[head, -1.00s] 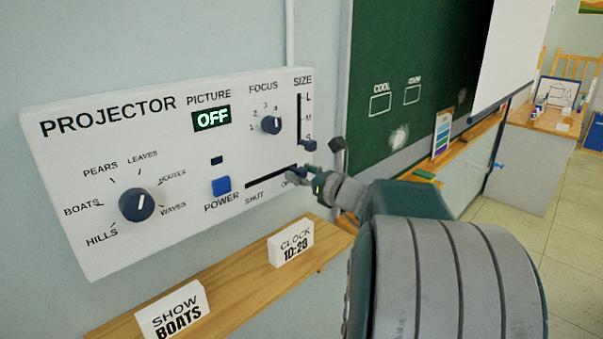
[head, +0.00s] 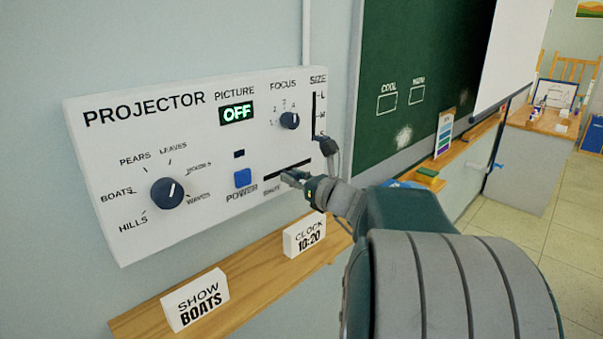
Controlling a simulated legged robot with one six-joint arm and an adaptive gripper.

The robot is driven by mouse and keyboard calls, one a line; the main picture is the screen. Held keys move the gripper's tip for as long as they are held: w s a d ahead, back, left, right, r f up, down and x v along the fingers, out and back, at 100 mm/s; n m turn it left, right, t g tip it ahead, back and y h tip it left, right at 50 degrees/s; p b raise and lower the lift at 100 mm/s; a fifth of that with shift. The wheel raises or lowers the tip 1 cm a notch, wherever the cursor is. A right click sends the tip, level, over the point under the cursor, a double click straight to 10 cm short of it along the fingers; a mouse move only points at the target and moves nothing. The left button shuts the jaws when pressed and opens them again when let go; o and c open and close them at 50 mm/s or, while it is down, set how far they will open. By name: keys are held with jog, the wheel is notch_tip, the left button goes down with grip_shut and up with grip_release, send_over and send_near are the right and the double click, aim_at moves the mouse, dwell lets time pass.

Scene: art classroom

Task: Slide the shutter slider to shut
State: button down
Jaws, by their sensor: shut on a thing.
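The white projector panel (head: 120,190) is on the wall at left. Its shutter slot (head: 302,165) is a dark, slightly slanted line at the panel's lower right, with the SHUT label (head: 271,190) under its left end. My gripper (head: 287,177) is shut at the slot, on the shutter slider, roughly midway along it. The fingers hide the slider knob, and my gripper covers the label at the right end. Dark slot shows on both sides of the fingertips.
The blue power button (head: 242,177) is just left of the slot. The size slider (head: 321,138) is above right, close to my wrist.

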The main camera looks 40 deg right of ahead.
aim_at(268, 177)
jog(key=shift+a+r, duration=0.2)
jog(key=shift+a, duration=0.6)
jog(key=shift+f, duration=0.2)
jog(key=shift+s+a, duration=0.1)
jog(key=shift+a, duration=0.95)
jog(key=shift+c, duration=2.4)
grip_release()
jog(key=shift+a, duration=0.1)
